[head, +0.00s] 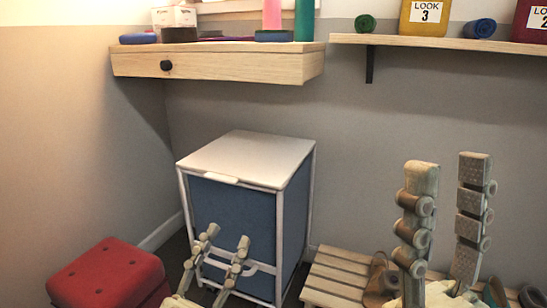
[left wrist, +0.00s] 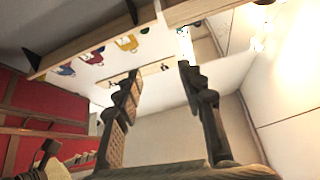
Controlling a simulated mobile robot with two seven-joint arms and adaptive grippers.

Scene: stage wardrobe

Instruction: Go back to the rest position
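My left gripper (head: 227,237) is at the bottom centre-left of the head view, in front of the blue hamper's lower front. Its two fingers stand apart with nothing between them. In the left wrist view the same gripper (left wrist: 158,76) shows its fingers spread and empty. My right gripper (head: 448,168) is at the lower right of the head view, fingers pointing up. Its fingers are wide apart, with only the grey wall showing between them. Whether either gripper touches anything cannot be told, but neither holds a thing.
A blue hamper (head: 220,215) with a white lid (head: 248,155) stands against the wall. A red stool (head: 105,275) is at lower left. A slatted bench (head: 335,280) with shoes (head: 378,278) is at lower right. A wooden drawer shelf (head: 225,65) and a second shelf (head: 450,42) hang above.

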